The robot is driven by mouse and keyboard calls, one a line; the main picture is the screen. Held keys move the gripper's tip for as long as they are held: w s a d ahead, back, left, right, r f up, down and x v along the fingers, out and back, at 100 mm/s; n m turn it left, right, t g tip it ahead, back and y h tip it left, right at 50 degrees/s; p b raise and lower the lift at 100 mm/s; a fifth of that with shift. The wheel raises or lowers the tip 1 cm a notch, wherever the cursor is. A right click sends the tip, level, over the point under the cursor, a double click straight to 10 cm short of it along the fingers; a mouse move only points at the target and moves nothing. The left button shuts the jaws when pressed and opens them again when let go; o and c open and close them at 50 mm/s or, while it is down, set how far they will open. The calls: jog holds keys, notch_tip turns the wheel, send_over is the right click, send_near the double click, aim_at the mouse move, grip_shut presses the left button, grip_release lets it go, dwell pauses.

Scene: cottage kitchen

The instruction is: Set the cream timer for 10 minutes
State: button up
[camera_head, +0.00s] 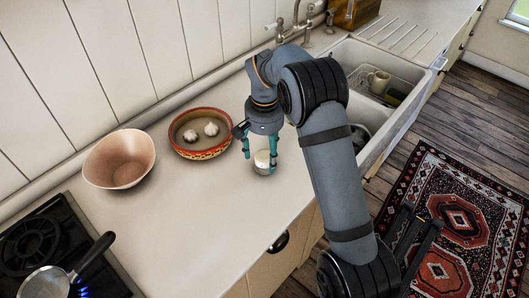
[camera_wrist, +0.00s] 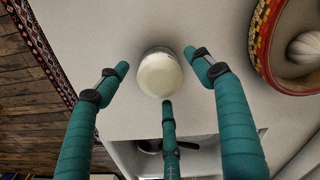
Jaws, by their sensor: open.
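The cream timer (camera_head: 264,162) stands on the white counter, in front of the red patterned bowl. In the wrist view the timer (camera_wrist: 160,74) shows its round pale top, with a darker band around its side; no dial marks can be made out. My gripper (camera_head: 260,160) is over the timer, its teal fingers pointing down on either side of it. In the wrist view the three fingers of my gripper (camera_wrist: 163,80) are spread around the timer, with gaps visible between fingertips and timer. The timer's far side is partly hidden in the head view.
The red patterned bowl (camera_head: 203,153) with two white bulbs is close behind, left of the timer. A pink bowl (camera_head: 119,159) stands farther left, near the stove (camera_head: 30,240) with a pan (camera_head: 44,283). The sink (camera_head: 350,55) holding a mug is at right. Front counter is clear.

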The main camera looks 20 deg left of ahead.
aim_at(265, 154)
notch_tip(265, 154, up, 12)
dwell(0.6)
